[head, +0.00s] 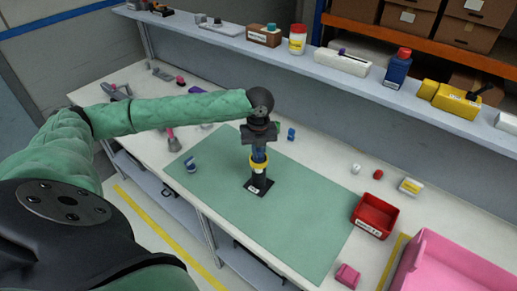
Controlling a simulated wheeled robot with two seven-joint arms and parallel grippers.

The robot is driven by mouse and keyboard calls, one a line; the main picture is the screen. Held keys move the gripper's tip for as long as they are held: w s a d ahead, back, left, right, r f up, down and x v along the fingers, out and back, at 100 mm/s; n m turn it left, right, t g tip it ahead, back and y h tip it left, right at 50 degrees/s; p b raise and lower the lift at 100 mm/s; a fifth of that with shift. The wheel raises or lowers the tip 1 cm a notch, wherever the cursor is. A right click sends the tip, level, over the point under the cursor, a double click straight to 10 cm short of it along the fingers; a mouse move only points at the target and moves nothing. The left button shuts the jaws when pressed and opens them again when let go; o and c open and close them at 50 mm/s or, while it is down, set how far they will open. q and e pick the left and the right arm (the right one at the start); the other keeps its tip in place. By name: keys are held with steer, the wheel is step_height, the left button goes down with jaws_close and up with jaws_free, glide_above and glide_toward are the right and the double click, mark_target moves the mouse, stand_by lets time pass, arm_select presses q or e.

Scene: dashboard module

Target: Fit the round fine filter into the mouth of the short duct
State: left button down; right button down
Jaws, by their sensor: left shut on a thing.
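My left gripper (258,148) points straight down over the green mat and is shut on a small round yellow piece (259,161), which looks like the round fine filter. The fingers hide part of it. Directly below is a black upright part (258,180) with a white label on a square foot, which looks like the short duct. The yellow piece is at or just above its top. I cannot tell whether it is seated in the mouth. My right gripper is not in view.
A green mat (300,215) lies on the white bench. A small blue and grey part (191,164) lies on its left. A red bin (375,215) and a pink crate (450,268) stand at the right. A shelf (340,75) with bottles and boxes runs behind. The mat's right half is clear.

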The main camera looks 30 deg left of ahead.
mark_target(259, 149)
arm_select(q)
steer(key=c, duration=1.4)
jaws_free()
steer(key=shift+f, duration=0.1)
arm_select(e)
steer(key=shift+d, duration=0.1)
